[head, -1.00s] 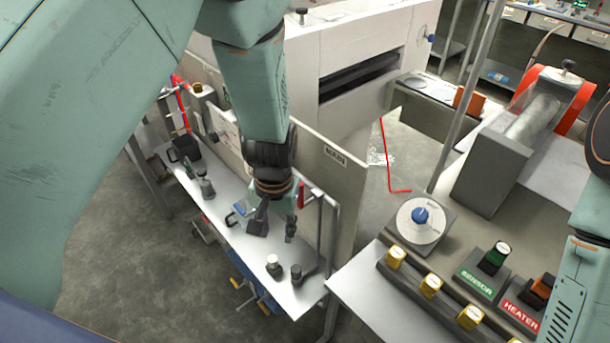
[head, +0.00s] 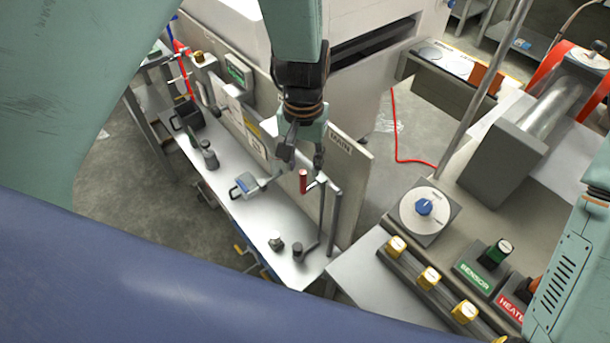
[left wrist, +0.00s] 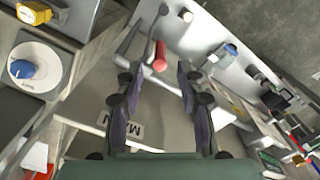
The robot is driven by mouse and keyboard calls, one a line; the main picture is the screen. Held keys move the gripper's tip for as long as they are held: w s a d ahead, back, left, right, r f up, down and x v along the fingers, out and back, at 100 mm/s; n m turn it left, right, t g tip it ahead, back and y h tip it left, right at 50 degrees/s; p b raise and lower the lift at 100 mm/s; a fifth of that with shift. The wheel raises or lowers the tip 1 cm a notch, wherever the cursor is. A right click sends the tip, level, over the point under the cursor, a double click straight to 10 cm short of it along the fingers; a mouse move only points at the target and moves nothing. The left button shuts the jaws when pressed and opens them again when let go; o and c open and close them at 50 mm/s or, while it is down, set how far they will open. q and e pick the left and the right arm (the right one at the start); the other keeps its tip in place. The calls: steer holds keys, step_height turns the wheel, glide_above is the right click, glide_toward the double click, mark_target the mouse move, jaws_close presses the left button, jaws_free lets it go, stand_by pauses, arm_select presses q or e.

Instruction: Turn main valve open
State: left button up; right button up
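The main valve has a red handle (head: 303,181) on a grey pipe, beside the panel with the MAIN label (head: 340,145). My left gripper (head: 302,163) points down just above the red handle in the head view, its two fingers spread. In the left wrist view, the red handle (left wrist: 160,57) shows beyond and between the open fingertips of the left gripper (left wrist: 157,78). Nothing is between the fingers, and I see no contact with the handle. The MAIN label (left wrist: 122,125) shows behind the fingers. My right gripper is out of view; only part of that arm shows.
A bench (head: 255,212) below the valve holds a blue-labelled container (head: 243,186), dark cups and small fittings. At right, a console carries a blue dial (head: 424,207), yellow knobs (head: 429,277) and SENSOR and HEATER switches. An upright grey pole (head: 483,85) stands behind the console.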

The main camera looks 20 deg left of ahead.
mark_target(303, 192)
arm_select(q)
steer(key=f, duration=0.6)
steer(key=shift+s, duration=0.3)
steer(key=shift+f, duration=0.7)
steer(key=shift+c, duration=0.4)
jaws_close()
